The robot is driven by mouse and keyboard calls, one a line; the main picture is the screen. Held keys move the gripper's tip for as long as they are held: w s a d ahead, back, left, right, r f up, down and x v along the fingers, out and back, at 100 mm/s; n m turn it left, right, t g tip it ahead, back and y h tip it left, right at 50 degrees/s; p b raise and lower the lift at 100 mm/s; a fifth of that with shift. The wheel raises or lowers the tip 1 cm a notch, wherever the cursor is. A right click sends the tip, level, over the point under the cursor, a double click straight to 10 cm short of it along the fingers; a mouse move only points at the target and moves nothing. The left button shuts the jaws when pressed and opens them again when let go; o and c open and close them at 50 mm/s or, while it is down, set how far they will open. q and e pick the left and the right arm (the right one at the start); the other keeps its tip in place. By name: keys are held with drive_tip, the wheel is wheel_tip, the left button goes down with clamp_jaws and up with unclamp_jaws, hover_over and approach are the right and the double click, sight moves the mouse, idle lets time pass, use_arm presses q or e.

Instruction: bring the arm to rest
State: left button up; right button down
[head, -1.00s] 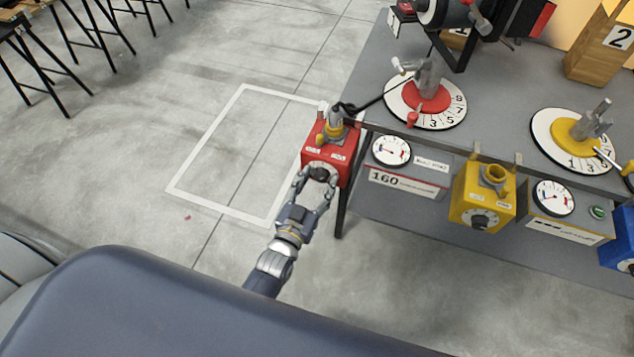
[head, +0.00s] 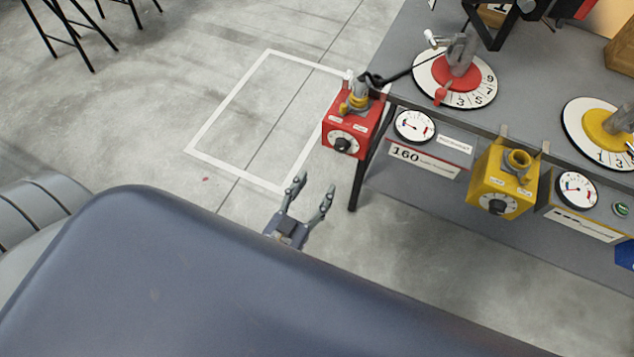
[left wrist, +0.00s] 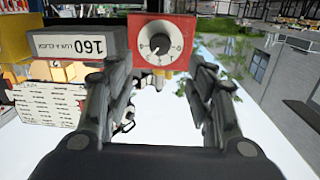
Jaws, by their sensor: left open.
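My left gripper (head: 308,203) is open and empty in the head view, over the concrete floor. It is apart from the red box (head: 346,122), below it in the picture. The red box has a dial on its front and hangs at the left end of the grey bench (head: 400,86). In the left wrist view, the open fingers (left wrist: 160,95) stand apart with nothing between them, and the red box (left wrist: 181,40) shows beyond them. My right gripper is in neither view.
A yellow box (head: 503,182) and gauges (head: 414,126) line the bench front. A dark cable (head: 398,76) runs from the red box's top to the red dial plate (head: 458,78). Black stool legs (head: 65,32) stand at the upper left. The floor beside the white outline (head: 235,97) is clear.

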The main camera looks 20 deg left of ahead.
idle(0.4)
use_arm(q)
drive_tip(key=s+f+m+g, duration=0.1)
drive_tip(key=s+f+g, duration=0.4)
drive_tip(key=f, duration=0.9)
drive_tip(key=s+f+g, duration=0.4)
drive_tip(key=s+f, duration=0.2)
drive_tip(key=f, duration=0.7)
drive_tip(key=s+a+f+g, duration=0.3)
drive_tip(key=s+f, duration=0.3)
drive_tip(key=s, duration=0.4)
drive_tip(key=s+a+f+g+y, duration=0.1)
drive_tip(key=s+a+f+g, duration=0.3)
drive_tip(key=s+f, duration=0.3)
drive_tip(key=s, duration=0.3)
drive_tip(key=shift+a+g+y, duration=0.25)
drive_tip(key=shift+g+y, duration=0.05)
drive_tip(key=shift+d+f, duration=0.1)
